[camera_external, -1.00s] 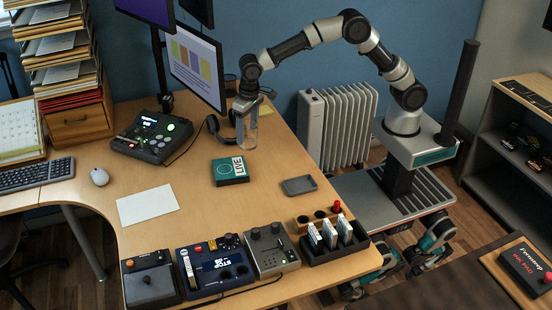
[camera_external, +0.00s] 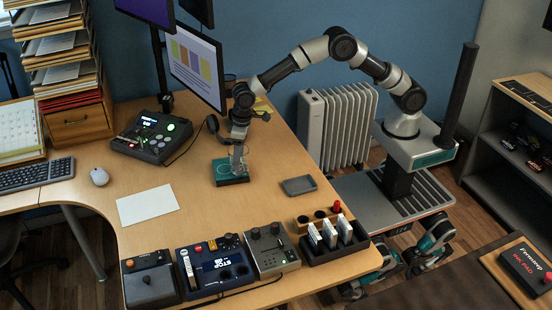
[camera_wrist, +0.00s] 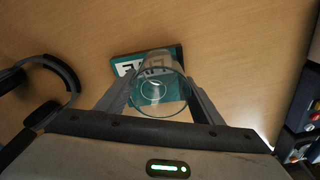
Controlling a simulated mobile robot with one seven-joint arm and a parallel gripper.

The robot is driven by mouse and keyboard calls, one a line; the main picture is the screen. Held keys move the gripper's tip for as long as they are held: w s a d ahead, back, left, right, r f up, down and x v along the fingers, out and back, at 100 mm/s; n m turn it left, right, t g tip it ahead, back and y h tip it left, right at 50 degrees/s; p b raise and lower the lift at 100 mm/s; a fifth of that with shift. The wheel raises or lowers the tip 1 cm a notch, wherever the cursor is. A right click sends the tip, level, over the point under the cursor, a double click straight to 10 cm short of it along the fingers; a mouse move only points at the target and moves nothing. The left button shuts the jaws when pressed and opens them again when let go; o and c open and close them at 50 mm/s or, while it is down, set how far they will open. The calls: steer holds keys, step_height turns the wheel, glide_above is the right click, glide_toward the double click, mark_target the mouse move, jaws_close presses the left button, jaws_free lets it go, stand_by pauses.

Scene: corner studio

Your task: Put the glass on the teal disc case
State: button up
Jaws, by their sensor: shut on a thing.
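The clear glass (camera_external: 238,157) is upright between the fingers of my gripper (camera_external: 237,146), which is shut on it. In the wrist view the glass (camera_wrist: 159,85) stands between my two gripper fingers (camera_wrist: 160,98). The teal disc case (camera_external: 222,177) lies flat on the desk, directly below the glass. In the wrist view the case (camera_wrist: 125,69) shows behind and through the glass, with its white lettering partly hidden. I cannot tell whether the glass base touches the case or is just above it.
A small grey tray (camera_external: 299,185) lies right of the case. Black headphones (camera_external: 213,125) are behind it at the left. A white sheet (camera_external: 147,204) lies left, and a black rack of cards (camera_external: 334,239) and control boxes line the front edge. The desk around the case is clear.

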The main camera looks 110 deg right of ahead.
steer(key=shift+f, duration=0.3)
steer(key=shift+f, duration=0.1)
steer(key=shift+f, duration=0.1)
steer(key=o, duration=1.2)
